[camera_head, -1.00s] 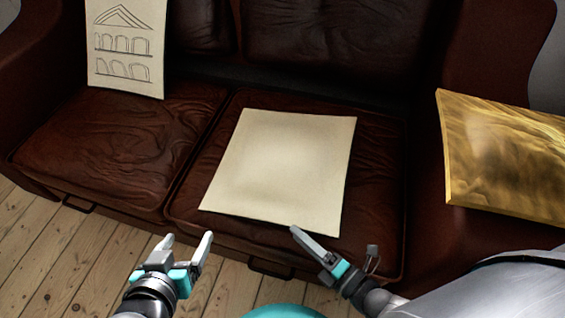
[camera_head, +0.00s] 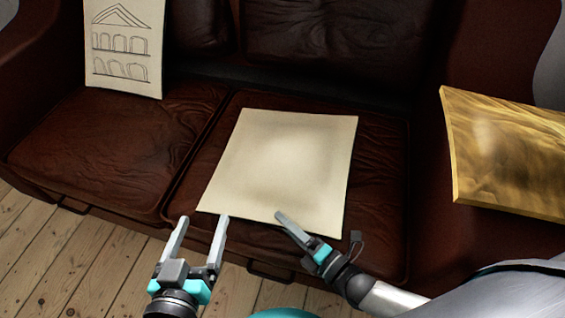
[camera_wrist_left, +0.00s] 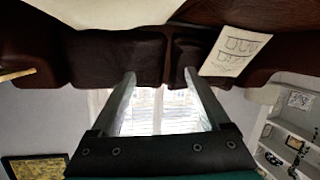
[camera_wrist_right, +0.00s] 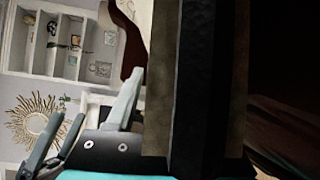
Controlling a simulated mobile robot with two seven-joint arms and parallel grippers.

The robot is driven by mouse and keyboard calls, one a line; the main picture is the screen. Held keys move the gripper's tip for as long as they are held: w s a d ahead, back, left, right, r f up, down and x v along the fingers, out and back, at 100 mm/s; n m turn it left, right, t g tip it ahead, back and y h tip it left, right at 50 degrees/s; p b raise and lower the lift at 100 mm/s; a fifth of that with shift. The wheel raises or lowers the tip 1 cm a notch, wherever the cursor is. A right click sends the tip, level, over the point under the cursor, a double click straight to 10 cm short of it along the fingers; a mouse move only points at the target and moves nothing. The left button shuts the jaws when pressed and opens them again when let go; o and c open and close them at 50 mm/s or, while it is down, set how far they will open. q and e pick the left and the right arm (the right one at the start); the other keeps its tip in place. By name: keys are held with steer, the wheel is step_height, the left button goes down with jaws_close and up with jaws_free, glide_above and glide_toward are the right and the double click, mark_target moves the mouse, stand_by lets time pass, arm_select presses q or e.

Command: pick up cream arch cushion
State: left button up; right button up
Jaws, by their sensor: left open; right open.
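A cream cushion with line-drawn arches and a pediment (camera_head: 124,45) leans upright at the sofa's back left; it also shows in the left wrist view (camera_wrist_left: 236,48). A plain cream square cushion (camera_head: 285,165) lies flat on the middle seat, its pale face up; part of it shows at the top of the left wrist view (camera_wrist_left: 100,12). My left gripper (camera_head: 203,219) is open and empty by this cushion's front left corner. My right gripper (camera_head: 285,218) is open, its tips at the cushion's front edge in the head view; I cannot tell whether they touch.
The dark brown leather sofa (camera_head: 110,145) has a raised back and arms. A gold patterned cushion (camera_head: 508,150) rests at the right end. Bare floorboards (camera_head: 60,255) lie in front. Large dark surfaces block much of the right wrist view.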

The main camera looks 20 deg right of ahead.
arm_select(q)
steer(key=shift+s+d+r+t+h+b, duration=0.4)
steer(key=shift+r+t, duration=0.2)
steer(key=shift+t, duration=0.3)
arm_select(e)
steer(key=shift+x, duration=1.15)
jaws_close()
steer(key=shift+r, duration=0.1)
